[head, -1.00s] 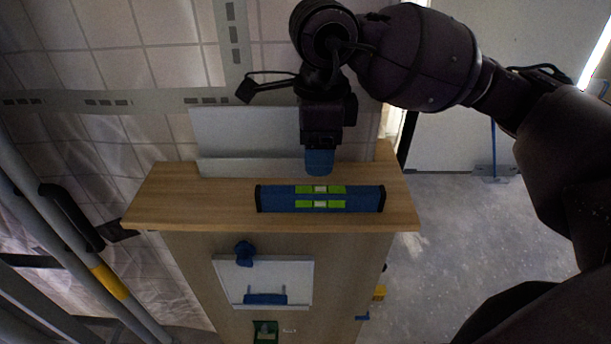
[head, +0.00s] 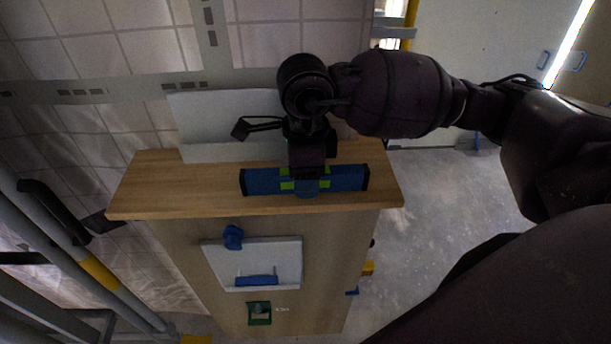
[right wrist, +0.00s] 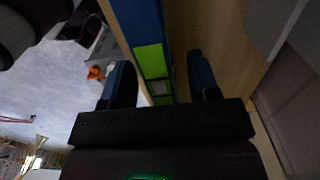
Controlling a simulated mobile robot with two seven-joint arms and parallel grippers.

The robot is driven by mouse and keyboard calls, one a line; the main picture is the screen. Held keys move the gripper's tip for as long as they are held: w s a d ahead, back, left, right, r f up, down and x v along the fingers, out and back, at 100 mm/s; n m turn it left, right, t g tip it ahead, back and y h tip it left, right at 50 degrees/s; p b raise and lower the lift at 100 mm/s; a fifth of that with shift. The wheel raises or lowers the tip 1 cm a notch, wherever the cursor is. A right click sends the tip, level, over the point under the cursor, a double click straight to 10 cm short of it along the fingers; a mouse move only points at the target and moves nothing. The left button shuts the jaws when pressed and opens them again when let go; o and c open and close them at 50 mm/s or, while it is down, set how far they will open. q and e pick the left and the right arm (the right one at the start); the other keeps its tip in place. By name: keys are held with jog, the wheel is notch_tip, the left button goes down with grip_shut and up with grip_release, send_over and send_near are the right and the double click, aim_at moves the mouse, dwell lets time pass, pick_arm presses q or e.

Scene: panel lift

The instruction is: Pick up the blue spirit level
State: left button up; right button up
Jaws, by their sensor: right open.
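The blue spirit level (head: 345,179) with bright green vial windows lies on the wooden top (head: 150,190) of a cabinet, long side across the head view. My right gripper (head: 306,186) is above its middle and hides part of it. In the right wrist view the level (right wrist: 150,50) runs between the two blue fingertips of my right gripper (right wrist: 162,88). The fingers are open, one on each side, with gaps to the level visible. My left gripper is not in view.
A white panel (head: 220,120) stands behind the wooden top against the tiled wall. The cabinet front carries a white plate (head: 255,262) with blue parts. Grey rails (head: 75,255) with a yellow band stand at left. Open concrete floor (head: 440,200) lies at right.

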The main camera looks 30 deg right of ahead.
jog(key=shift+f, duration=0.6)
grip_shut()
jog(key=shift+r, duration=0.1)
